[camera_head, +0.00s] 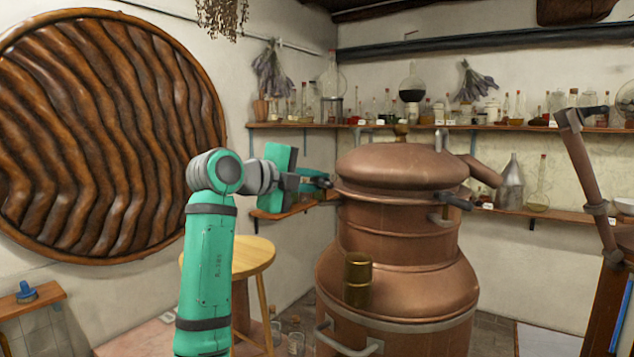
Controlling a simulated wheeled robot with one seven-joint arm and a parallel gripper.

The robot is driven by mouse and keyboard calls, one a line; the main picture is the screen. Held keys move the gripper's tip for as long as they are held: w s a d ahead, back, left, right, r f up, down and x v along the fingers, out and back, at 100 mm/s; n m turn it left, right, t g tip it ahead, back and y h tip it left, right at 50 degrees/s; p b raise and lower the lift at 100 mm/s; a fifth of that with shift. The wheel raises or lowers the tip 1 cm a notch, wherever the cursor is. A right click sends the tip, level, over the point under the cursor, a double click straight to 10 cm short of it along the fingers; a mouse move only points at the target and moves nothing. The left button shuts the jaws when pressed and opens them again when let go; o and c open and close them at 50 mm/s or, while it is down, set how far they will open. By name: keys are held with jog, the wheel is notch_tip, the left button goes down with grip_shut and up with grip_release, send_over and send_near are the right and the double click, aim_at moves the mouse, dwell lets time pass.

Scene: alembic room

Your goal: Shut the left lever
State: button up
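A large copper still (400,265) stands in the middle, with a domed lid (395,165) on top. A dark lever (455,202) sticks out at the right of the band below the lid. My gripper (322,183) is at the left side of the still, at the height of the lid's rim. Its fingers point right and are small and partly dark, so I cannot tell whether they are open or shut. The left lever is not clearly visible; the area around the fingertips is too small to make out contact.
A wooden stool (252,256) stands behind my arm. Shelves with glassware (500,128) line the back wall. A brass cylinder (358,278) is on the still's front, with a grey handle (340,342) lower down.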

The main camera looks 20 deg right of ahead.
grip_shut()
jog(key=n+t+y, duration=0.2)
jog(key=a+n+t+y, duration=0.1)
jog(key=t, duration=0.1)
jog(key=shift+s+n+y, duration=0.25)
jog(key=shift+n+y, duration=0.05)
jog(key=shift+n, duration=0.1)
jog(key=shift+s+a+n+t+y, duration=0.35)
jog(key=shift+s+n+t+y, duration=0.15)
jog(key=shift+n+y, duration=1.65)
jog(key=shift+s+a+n+t+y, duration=0.55)
jog(key=shift+n+y, duration=1.05)
jog(key=shift+y, duration=1.05)
jog(key=shift+s+a+n+t+y, duration=0.25)
jog(key=shift+n+t+y, duration=0.4)
jog(key=shift+n+y, duration=1.5)
jog(key=shift+y, duration=0.35)
jog(key=o, duration=0.7)
grip_release()
jog(key=shift+o, duration=0.2)
